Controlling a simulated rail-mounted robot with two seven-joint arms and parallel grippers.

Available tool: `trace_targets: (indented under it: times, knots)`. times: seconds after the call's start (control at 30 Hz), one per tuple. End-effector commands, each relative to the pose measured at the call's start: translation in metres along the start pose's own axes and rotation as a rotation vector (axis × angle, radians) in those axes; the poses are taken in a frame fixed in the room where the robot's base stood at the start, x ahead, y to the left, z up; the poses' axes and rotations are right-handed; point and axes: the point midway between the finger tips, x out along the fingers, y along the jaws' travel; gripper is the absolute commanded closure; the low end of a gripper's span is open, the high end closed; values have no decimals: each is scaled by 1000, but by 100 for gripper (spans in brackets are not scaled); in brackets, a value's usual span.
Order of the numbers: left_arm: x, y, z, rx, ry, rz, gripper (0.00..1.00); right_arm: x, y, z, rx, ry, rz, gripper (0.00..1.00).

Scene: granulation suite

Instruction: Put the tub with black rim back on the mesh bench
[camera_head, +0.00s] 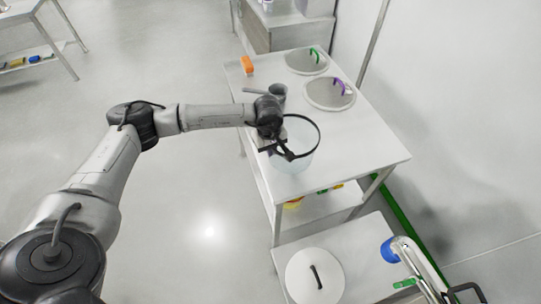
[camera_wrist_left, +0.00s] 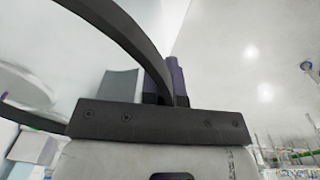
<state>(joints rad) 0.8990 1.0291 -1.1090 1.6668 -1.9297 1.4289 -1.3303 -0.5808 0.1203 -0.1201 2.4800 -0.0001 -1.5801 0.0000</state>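The tub with black rim (camera_head: 293,161) has a pale translucent body and a wide black rim. It is at the near left part of the white bench (camera_head: 372,143) that carries two round mesh pans. I cannot tell whether its base touches the bench top. My left gripper (camera_head: 275,146) is at the rim's left side. In the left wrist view the black rim (camera_wrist_left: 125,35) runs in between the two dark fingers (camera_wrist_left: 167,82), which are close together on it. My right gripper is not in view.
Two round pans, one with a green handle (camera_head: 307,61) and one with a purple handle (camera_head: 330,94), lie at the back. A lower surface with a white lid (camera_head: 314,278) stands nearer. The bench's right front is clear.

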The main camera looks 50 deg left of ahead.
Motion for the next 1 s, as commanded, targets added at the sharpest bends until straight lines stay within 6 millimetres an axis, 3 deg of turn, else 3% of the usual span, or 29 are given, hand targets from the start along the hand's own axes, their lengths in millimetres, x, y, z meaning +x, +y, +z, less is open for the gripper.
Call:
trace_targets:
  times: [0.4,0.8,1.0]
  knots:
    - [39,-2,0,-2,0,0,100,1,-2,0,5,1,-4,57]
    - [44,-2,0,-1,0,1,100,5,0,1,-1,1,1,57]
    - [43,-2,0,-1,0,0,80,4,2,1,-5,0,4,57]
